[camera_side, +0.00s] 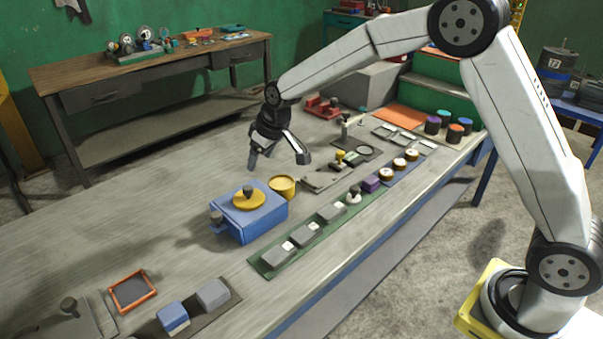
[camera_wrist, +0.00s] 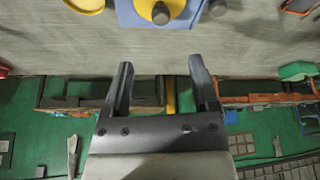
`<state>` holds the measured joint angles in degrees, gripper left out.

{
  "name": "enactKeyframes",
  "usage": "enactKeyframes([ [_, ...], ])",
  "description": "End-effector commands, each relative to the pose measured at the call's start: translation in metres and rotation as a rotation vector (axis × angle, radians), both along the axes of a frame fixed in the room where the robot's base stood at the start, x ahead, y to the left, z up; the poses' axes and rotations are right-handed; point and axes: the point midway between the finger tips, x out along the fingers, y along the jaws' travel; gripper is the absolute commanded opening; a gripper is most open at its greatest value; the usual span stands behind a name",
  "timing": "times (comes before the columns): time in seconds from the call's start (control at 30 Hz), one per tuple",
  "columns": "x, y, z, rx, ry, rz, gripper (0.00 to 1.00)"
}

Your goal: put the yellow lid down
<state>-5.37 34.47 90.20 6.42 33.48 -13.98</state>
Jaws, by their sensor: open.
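The yellow lid (camera_side: 241,203), a disc with a dark knob, lies on top of the blue box (camera_side: 262,222) on the bench. In the wrist view the lid (camera_wrist: 178,7) and the blue box (camera_wrist: 127,14) show at the top edge, partly cut off. A yellow round pot (camera_side: 283,187) stands just behind and right of the box; its edge also shows in the wrist view (camera_wrist: 86,4). My gripper (camera_side: 279,160) is open and empty, above the bench behind the box and apart from the lid. Its two fingers (camera_wrist: 160,66) have nothing between them.
A green strip (camera_side: 291,264) with several grey blocks runs along the front edge. A grey fixture plate (camera_side: 319,181) lies right of the pot. An orange-framed tray (camera_side: 132,292) and blue and grey blocks lie front left. The bench left of the box is bare.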

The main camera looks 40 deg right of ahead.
Motion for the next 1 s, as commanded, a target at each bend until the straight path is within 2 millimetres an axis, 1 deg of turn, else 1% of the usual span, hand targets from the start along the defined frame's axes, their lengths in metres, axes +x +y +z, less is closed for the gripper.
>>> enactKeyframes([
  [0.17,-0.022,-0.009,0.0,-0.004,0.014,-0.024,0.77],
  [0.27,-0.043,-0.015,0.0,-0.006,0.028,-0.047,0.77],
  [0.47,-0.098,-0.032,-0.005,-0.011,0.06,-0.103,0.77],
  [0.67,-0.16,-0.046,-0.012,-0.016,0.094,-0.158,0.77],
  [0.8,-0.205,-0.054,-0.02,-0.018,0.117,-0.195,0.77],
  [0.9,-0.234,-0.058,-0.025,-0.019,0.132,-0.219,0.77],
  [1.0,-0.257,-0.061,-0.03,-0.02,0.143,-0.237,0.77],
])
